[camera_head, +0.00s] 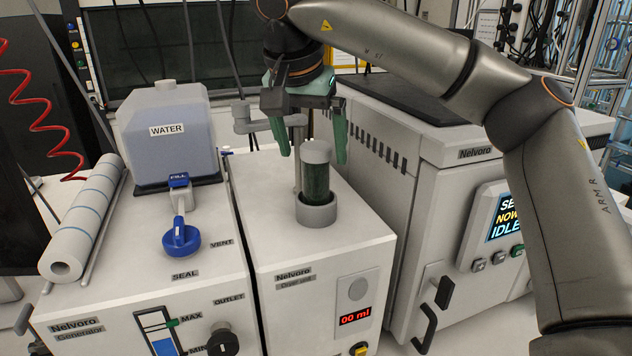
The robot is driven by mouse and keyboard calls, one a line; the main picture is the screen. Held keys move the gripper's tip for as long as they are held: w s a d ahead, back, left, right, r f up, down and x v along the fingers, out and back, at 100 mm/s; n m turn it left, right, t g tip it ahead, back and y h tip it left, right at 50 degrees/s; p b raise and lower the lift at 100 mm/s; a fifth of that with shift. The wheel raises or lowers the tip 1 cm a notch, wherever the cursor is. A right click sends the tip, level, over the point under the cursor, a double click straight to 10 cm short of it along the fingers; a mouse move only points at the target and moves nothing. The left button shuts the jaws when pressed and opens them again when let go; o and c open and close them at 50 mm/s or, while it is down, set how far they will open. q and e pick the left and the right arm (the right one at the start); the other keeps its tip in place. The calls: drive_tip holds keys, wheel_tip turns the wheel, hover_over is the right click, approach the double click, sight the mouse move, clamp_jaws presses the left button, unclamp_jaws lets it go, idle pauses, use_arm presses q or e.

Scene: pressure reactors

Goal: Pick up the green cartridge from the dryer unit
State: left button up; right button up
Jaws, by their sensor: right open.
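The green cartridge (316,183) stands upright in a grey round holder on top of the dryer unit (300,262). It has a pale grey cap, and its lower end is hidden in the holder. My right gripper (312,158) comes from above and behind, with its green fingers pointing down. The fingers are spread apart, one to the left of the cartridge's cap and one to the right. The gripper appears empty, and whether a finger touches the cartridge cannot be told. My left gripper is not in view.
A generator with a water tank (168,140) and a blue valve knob (180,237) stands to the left. A grey post with a clamp rises close behind the cartridge. A larger unit with an idle screen (506,213) stands to the right.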

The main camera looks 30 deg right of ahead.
sight(316, 170)
drive_tip(key=shift+s+x, duration=0.2)
drive_tip(key=shift+x, duration=2.4)
drive_tip(key=shift+a+f, duration=0.1)
drive_tip(key=shift+c, duration=0.4)
clamp_jaws()
